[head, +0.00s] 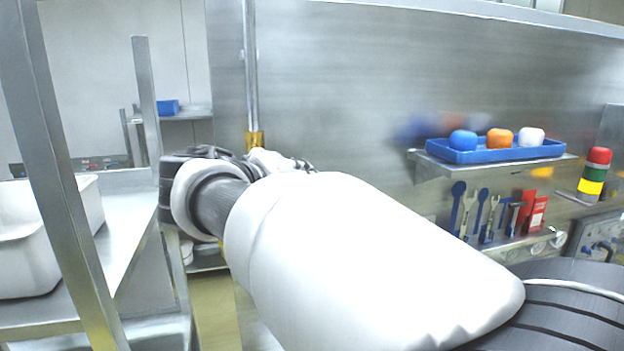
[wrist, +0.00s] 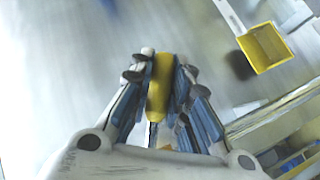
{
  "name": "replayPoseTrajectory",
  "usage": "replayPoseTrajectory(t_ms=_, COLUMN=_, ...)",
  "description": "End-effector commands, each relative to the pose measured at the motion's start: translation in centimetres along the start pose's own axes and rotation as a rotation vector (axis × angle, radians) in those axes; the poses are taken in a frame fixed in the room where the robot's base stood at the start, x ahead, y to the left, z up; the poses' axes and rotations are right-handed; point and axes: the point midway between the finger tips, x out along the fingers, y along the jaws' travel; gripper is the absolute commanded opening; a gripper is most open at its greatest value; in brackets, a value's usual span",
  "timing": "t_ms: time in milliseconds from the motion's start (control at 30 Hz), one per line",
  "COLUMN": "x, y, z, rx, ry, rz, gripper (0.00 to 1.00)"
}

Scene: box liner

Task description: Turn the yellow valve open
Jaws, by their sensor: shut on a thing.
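The yellow valve's handle (wrist: 157,88) shows in the wrist view as a narrow yellow bar between my fingers. My gripper (wrist: 160,72) is shut on it, with a finger on each side. In the head view, a yellow part of the valve (head: 255,138) shows on the vertical steel pipe (head: 251,70), just above my wrist. My arm hides the rest of the valve and most of my gripper there. The handle's angle to the pipe cannot be told.
A blue tray (head: 545,151) with blue, orange and white caps sits on a wall shelf at right. Hand tools (head: 480,208) hang below. A white bin (head: 40,240) stands on the left bench. A yellow open container (wrist: 264,47) shows in the wrist view.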

Motion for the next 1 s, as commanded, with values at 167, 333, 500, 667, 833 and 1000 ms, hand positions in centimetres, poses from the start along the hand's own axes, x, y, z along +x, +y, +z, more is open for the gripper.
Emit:
replayPoseTrajectory(t_ms=167, x=-0.3, y=-1.6, z=0.1, rx=0.119, ry=-0.032, rz=-0.118, gripper=0.00)
replayPoseTrajectory(t_ms=333, x=-0.7, y=-2.8, z=0.1, rx=0.221, ry=-0.061, rz=-0.220, gripper=0.00)
replayPoseTrajectory(t_ms=500, x=-1.1, y=-3.9, z=-0.1, rx=0.307, ry=-0.088, rz=-0.307, gripper=0.00)
replayPoseTrajectory(t_ms=667, x=-1.5, y=-4.6, z=-0.2, rx=0.368, ry=-0.104, rz=-0.368, gripper=0.00)
replayPoseTrajectory(t_ms=833, x=-1.8, y=-5.0, z=-0.3, rx=0.407, ry=-0.117, rz=-0.408, gripper=0.00)
replayPoseTrajectory(t_ms=1000, x=-1.9, y=-5.3, z=-0.4, rx=0.427, ry=-0.122, rz=-0.427, gripper=0.00)
